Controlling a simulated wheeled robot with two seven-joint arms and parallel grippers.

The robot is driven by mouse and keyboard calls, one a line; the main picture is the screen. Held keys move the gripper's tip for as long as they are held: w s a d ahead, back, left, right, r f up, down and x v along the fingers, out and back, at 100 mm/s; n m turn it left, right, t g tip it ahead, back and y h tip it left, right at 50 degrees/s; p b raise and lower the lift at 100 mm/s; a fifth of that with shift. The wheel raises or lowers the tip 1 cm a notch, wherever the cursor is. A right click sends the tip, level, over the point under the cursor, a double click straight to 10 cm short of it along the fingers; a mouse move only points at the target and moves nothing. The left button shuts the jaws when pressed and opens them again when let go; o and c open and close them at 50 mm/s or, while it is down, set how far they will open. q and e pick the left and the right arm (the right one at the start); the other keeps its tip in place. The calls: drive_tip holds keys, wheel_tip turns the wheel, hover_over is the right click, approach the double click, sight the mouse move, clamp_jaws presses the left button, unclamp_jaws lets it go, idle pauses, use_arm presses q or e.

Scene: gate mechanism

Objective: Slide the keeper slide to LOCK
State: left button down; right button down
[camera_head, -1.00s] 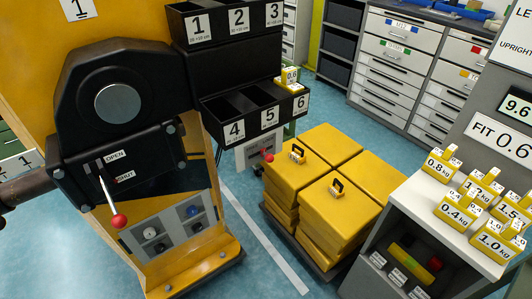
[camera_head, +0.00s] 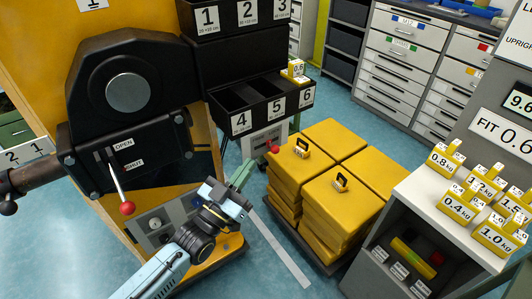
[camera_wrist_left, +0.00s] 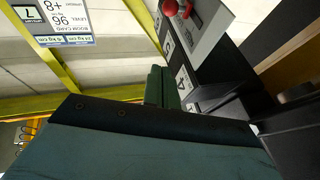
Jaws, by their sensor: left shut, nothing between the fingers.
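A grey plate (camera_head: 262,138) with a red knob (camera_head: 273,149) sits under the numbered bins; I take it for the keeper slide, but no LOCK marking is readable. In the left wrist view the plate (camera_wrist_left: 208,42) and red knob (camera_wrist_left: 169,8) show at the top, beyond the fingertips. My left gripper (camera_head: 242,173) is shut and empty, its green fingers just below and left of the knob, apart from it in the picture. The shut fingers also show in the left wrist view (camera_wrist_left: 160,86). My right gripper is not in view.
A lever with a red ball (camera_head: 126,208), marked OPEN and SHUT, hangs on the black housing (camera_head: 125,145). Black bins (camera_head: 252,55) stand above the plate. Yellow blocks (camera_head: 340,215) are stacked to the right. A bench (camera_head: 420,220) with weights is at far right.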

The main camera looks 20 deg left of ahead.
sight(273, 147)
use_arm(q)
drive_tip(key=w+d+f, duration=0.1)
drive_tip(key=w+d, duration=0.1)
drive_tip(key=w, duration=0.5)
drive_tip(key=shift+w+d+b, duration=0.3)
drive_tip(key=shift+w, duration=0.05)
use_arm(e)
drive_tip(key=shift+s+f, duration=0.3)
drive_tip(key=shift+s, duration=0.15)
